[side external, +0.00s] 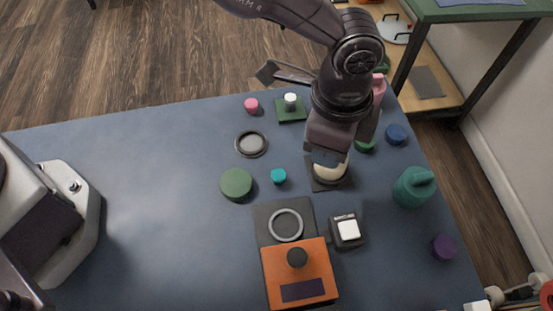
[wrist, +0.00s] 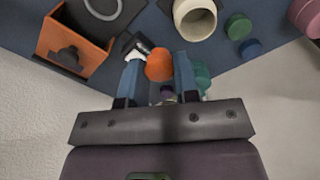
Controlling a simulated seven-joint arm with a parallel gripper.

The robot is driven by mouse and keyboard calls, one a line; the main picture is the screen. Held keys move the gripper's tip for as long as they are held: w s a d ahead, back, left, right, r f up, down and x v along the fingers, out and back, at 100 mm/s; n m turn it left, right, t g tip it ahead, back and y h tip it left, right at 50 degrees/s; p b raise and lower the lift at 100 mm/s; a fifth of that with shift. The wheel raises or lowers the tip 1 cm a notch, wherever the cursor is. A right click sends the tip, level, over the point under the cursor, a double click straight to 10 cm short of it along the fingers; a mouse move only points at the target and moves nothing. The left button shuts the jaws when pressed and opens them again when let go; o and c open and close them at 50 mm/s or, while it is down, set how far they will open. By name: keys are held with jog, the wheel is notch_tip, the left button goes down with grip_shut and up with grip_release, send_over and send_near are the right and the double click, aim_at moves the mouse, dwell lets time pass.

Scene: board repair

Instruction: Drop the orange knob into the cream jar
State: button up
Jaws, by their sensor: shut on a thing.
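My gripper (wrist: 158,70) is shut on the orange knob (wrist: 159,64), which sits between the two blue fingertips in the wrist view. The cream jar (wrist: 195,22) stands just beyond the fingertips, up and right of the knob in that view, with its round mouth open. In the side external view my gripper (side external: 328,157) is over the cream jar (side external: 330,174) and hides its upper part. The jar stands on a dark square base. The knob cannot be made out in the side external view.
An orange box with a dark knob (side external: 297,258) and a black-and-white switch (side external: 347,230) stand nearer the front. A teal canister (side external: 413,188) is to the right. Green (side external: 236,184) and teal (side external: 279,176) round pieces lie left. The blue table's left part is clear.

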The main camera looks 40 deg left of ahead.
jog(key=w+d+r, duration=0.2)
jog(key=w+r, duration=0.3)
notch_tip(320, 180, down, 6)
jog(key=shift+a+m, duration=0.3)
jog(key=shift+s, duration=0.1)
jog(key=o, duration=1)
jog(key=shift+c, duration=0.2)
